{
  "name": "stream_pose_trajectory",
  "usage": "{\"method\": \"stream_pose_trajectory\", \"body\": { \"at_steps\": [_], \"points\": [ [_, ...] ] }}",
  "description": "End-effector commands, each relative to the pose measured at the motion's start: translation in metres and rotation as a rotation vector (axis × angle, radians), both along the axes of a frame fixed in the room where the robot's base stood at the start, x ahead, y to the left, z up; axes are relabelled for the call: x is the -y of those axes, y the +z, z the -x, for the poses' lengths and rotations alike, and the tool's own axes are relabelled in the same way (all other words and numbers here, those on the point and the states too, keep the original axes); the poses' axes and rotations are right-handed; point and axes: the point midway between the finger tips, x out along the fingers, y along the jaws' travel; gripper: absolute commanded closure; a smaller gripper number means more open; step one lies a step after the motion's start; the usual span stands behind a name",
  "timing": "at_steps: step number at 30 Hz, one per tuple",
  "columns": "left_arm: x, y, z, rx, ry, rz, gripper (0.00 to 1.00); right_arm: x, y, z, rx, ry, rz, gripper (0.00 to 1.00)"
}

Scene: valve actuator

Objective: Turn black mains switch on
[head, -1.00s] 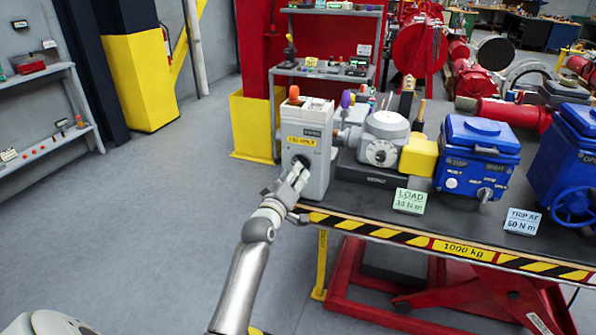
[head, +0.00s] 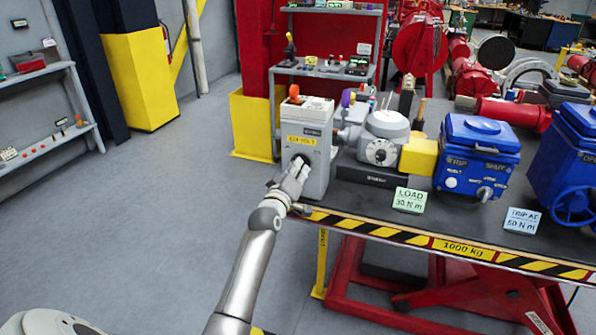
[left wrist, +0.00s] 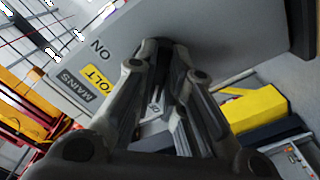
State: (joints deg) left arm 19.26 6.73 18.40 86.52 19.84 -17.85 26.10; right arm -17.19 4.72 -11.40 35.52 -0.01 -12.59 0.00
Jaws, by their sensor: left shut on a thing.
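The grey mains box (head: 318,178) stands at the left end of the dark workbench, with a yellow voltage label and an orange knob on top. In the left wrist view its face (left wrist: 215,32) is tilted, with "MAINS" and "ON" lettering. My left gripper (head: 298,168) is at the front of the box, shut on the black mains switch (left wrist: 164,55). The fingers hide most of the switch, so its exact angle cannot be told. My right gripper is not in view.
A grey actuator (head: 384,140) with a yellow block stands right of the box. Blue actuators (head: 478,150) stand further right. A green load card (head: 409,200) is near the bench's striped front edge (head: 440,242). The floor left of the bench is clear.

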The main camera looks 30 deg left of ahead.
Motion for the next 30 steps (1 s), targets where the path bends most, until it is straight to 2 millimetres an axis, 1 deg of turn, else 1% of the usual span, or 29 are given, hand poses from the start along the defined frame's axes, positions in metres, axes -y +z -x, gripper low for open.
{"method": "stream_pose_trajectory", "body": {
  "at_steps": [8, 14, 20, 30],
  "points": [
    [-0.001, 0.0, 0.0, -0.005, 0.0, -0.016, 1.0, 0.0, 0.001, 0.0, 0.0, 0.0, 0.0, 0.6],
    [-0.001, 0.0, 0.0, -0.023, -0.001, -0.094, 1.0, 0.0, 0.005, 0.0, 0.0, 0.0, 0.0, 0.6],
    [-0.001, 0.0, 0.0, -0.06, -0.002, -0.241, 1.0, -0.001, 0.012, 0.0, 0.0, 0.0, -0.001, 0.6],
    [-0.003, -0.001, 0.001, -0.136, -0.002, -0.553, 1.0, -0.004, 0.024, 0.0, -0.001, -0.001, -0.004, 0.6]
  ]
}}
